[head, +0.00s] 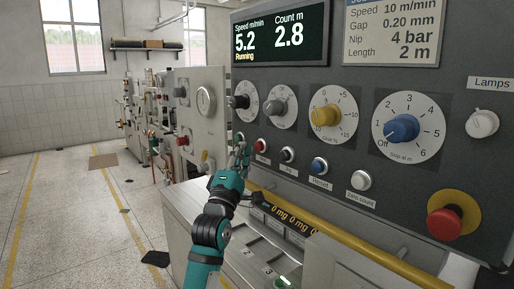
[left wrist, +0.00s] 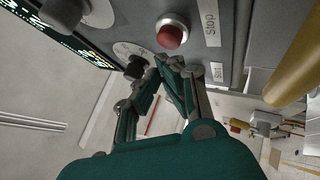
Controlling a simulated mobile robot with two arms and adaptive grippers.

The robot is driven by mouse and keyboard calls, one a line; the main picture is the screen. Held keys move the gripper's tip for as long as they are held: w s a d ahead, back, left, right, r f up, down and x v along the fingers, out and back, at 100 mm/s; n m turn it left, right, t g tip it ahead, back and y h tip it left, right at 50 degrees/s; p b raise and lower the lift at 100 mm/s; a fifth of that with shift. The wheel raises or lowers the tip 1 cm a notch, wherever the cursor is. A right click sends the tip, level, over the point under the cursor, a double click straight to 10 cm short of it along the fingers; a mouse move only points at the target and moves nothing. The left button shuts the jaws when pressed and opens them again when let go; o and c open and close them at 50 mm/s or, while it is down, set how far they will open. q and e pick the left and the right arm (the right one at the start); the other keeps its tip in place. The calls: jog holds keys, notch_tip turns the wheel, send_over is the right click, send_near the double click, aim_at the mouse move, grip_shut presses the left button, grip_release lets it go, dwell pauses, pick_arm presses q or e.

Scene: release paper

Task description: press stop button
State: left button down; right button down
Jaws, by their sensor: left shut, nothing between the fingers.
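The stop button (head: 261,145) is a small red button in a silver ring on the grey control panel, left of the Jog, Reset and Zero count buttons. In the left wrist view the red stop button (left wrist: 171,36) is at the top, beside a label reading "Stop". My left gripper (head: 243,152) is just left of the button in the head view. It is shut and empty. In the left wrist view its fingertips (left wrist: 166,63) meet just below the button, with a small gap in the picture; depth is hard to tell. My right gripper is not in view.
The display (head: 281,34) reads 5.2 m/min, Running, count 2.8 m. A yellow bar (head: 345,238) runs below the buttons. A red emergency mushroom button (head: 445,222) is at the right. Dial knobs sit above the buttons. Open floor (head: 75,215) lies to the left.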

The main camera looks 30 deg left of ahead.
pick_arm(q)
jog(key=shift+w+d, duration=0.1)
jog(key=shift+w, duration=0.1)
dwell(0.6)
jog(key=shift+w+d, duration=0.1)
jog(key=shift+w, duration=0.1)
jog(key=shift+w+d, duration=0.15)
jog(key=shift+w, duration=0.3)
dwell(0.8)
dwell(0.3)
jog(key=shift+s+a+p, duration=0.3)
jog(key=shift+s, duration=0.55)
jog(key=s, duration=0.1)
jog(key=s+a, duration=0.1)
jog(key=s, duration=0.1)
jog(key=s+a, duration=0.1)
jog(key=shift+s+p, duration=0.3)
dwell(0.7)
